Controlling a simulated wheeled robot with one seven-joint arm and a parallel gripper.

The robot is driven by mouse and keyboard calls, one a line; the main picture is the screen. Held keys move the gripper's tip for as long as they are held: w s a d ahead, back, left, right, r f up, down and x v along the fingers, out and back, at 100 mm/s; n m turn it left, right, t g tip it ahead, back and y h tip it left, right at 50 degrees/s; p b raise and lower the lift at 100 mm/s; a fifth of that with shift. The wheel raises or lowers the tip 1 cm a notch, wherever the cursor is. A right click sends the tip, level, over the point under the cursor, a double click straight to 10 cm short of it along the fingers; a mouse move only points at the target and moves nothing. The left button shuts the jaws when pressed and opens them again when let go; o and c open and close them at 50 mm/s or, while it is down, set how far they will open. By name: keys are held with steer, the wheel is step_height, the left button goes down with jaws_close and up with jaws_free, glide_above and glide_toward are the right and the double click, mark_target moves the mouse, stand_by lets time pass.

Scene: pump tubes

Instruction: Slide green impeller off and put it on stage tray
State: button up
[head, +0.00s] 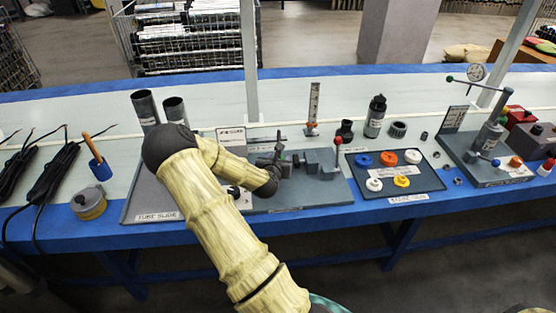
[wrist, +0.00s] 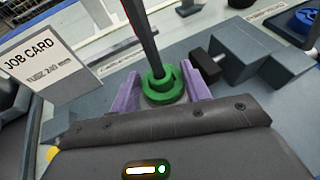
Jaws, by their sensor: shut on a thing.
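The green impeller (wrist: 163,90) shows in the wrist view as a ring with a raised hub, around a dark upright shaft (wrist: 139,28). My gripper (wrist: 160,78) has its two purple fingers closed on either side of the impeller. The dark stage tray (head: 431,178) lies to the right of my gripper. It holds a blue, an orange and a yellow impeller and two white ones.
A job card (wrist: 38,62) stands left of the shaft in the wrist view. A grey block fixture (wrist: 240,55) stands close on the right. A red-topped post (head: 337,155) rises between fixture and tray.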

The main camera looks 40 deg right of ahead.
steer(key=shift+r, duration=0.25)
stand_by(0.4)
step_height(320, 180, up, 17)
steer(key=p, duration=1.4)
stand_by(2.2)
steer(key=shift+a+f, duration=0.1)
steer(key=shift+f, duration=0.05)
steer(key=a+f+n+t+y+p, duration=0.25)
steer(key=a+f+p, duration=0.2)
steer(key=a, duration=0.75)
steer(key=a+f+n+t+y+p, duration=0.2)
steer(key=a+f+n+y+p, duration=0.3)
steer(key=a, duration=0.7)
steer(key=s+a+f+n+y+p, duration=0.1)
steer(key=s+a+f+n+y, duration=0.1)
steer(key=s+a, duration=0.4)
step_height(320, 180, down, 2)
steer(key=a+y, duration=0.1)
steer(key=a, duration=0.1)
steer(key=shift+s+a+f, duration=0.25)
steer(key=shift+s+a, duration=0.05)
steer(key=shift+a, duration=0.05)
steer(key=shift+n, duration=0.25)
